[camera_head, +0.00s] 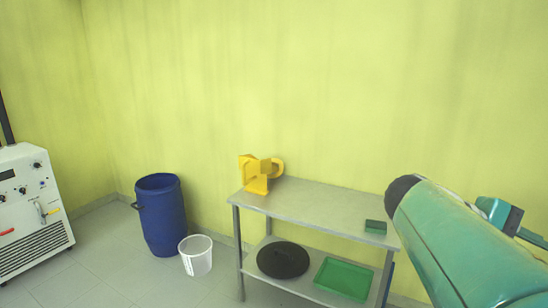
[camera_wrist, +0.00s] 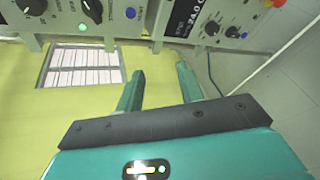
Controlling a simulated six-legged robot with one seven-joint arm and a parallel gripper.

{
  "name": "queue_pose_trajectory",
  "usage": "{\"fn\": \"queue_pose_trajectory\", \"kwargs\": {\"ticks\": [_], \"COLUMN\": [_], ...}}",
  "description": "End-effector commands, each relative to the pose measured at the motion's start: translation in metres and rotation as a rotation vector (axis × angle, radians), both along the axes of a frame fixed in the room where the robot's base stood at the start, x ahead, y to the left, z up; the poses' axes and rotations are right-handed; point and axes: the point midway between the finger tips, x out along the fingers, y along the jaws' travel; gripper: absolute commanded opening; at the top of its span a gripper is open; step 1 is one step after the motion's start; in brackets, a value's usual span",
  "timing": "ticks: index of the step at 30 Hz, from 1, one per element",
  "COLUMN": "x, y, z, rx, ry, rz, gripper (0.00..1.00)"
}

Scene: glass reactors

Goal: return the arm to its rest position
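My gripper (camera_wrist: 160,70) shows in the wrist view with its two teal fingers apart. Nothing is between them; the yellow-green wall shows through the gap. In the head view, a large teal link of my arm (camera_head: 465,250) reaches in from the lower right, in front of the right end of the metal table (camera_head: 310,205). I cannot make out the gripper's fingers in the head view.
A yellow device (camera_head: 258,174) and a small green box (camera_head: 375,227) stand on the table. A black disc (camera_head: 283,260) and a green tray (camera_head: 342,279) lie on its lower shelf. A blue barrel (camera_head: 161,215), white bucket (camera_head: 196,256) and white machine (camera_head: 32,205) stand left. Control panels (camera_wrist: 215,20) fill the wrist view's top.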

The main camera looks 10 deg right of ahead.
Motion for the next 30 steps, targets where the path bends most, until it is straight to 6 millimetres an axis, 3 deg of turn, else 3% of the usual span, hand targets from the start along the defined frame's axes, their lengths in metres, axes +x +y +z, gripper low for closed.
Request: {"fn": "queue_pose_trajectory", "kwargs": {"ticks": [3, 5, 9, 12, 16, 18, 21, 30], "x": [0.022, 0.033, 0.054, 0.063, 0.067, 0.068, 0.068, 0.068], "y": [0.052, 0.081, 0.157, 0.214, 0.271, 0.290, 0.302, 0.303], "z": [-0.053, -0.077, -0.124, -0.146, -0.160, -0.163, -0.164, -0.164], "rx": [0.197, 0.302, 0.560, 0.748, 0.945, 1.013, 1.061, 1.066], "ry": [-0.205, -0.308, -0.549, -0.714, -0.876, -0.929, -0.967, -0.971], "rz": [0.143, 0.200, 0.300, 0.337, 0.340, 0.332, 0.321, 0.317], "gripper": [0.37, 0.37, 0.37, 0.37, 0.37, 0.37, 0.37, 0.37]}}
